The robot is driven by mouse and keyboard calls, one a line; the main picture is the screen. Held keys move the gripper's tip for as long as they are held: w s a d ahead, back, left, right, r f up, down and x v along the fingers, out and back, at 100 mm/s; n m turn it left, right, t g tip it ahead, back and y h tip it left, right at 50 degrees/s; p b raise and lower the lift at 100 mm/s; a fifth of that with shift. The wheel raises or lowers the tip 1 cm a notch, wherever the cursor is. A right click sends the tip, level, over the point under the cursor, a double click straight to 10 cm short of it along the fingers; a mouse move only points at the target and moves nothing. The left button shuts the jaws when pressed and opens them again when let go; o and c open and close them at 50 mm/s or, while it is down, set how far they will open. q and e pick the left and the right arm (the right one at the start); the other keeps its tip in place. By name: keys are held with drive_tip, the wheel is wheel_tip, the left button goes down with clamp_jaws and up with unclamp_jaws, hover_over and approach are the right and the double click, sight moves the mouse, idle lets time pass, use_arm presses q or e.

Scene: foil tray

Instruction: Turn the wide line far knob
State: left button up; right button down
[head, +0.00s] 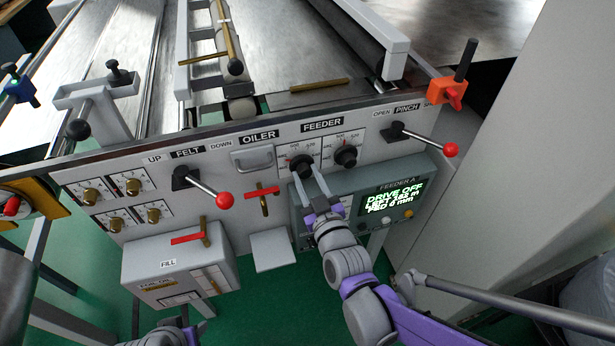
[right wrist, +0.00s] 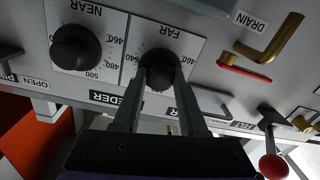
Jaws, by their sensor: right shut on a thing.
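The FAR knob (head: 301,165), round and black, is the left one of two under the FEEDER label on the light panel. It also shows in the right wrist view (right wrist: 158,62), where the panel appears upside down. My right gripper (head: 308,176) reaches up from below and is shut on this knob, one finger on each side. The fingers also show in the right wrist view (right wrist: 159,83). They cover part of the knob and its dial, and I cannot read its setting. A part of my left arm shows at the bottom edge; its fingers cannot be made out.
The black NEAR knob (head: 345,155) sits close on the right. A display box (head: 397,199) reads "DRIVE OFF". Red-ball levers stand out at the felt (head: 225,200) and pinch (head: 451,150) controls. A red-handled valve (head: 262,192) is left of my right gripper.

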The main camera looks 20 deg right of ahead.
drive_tip(key=m, duration=0.7)
drive_tip(key=shift+m, duration=0.4)
drive_tip(key=m, duration=0.6)
drive_tip(key=shift+f+m, duration=0.1)
drive_tip(key=shift+m, duration=0.3)
drive_tip(key=shift+c, duration=2.2)
unclamp_jaws()
drive_tip(key=shift+h, duration=0.3)
drive_tip(key=shift+s, duration=0.15)
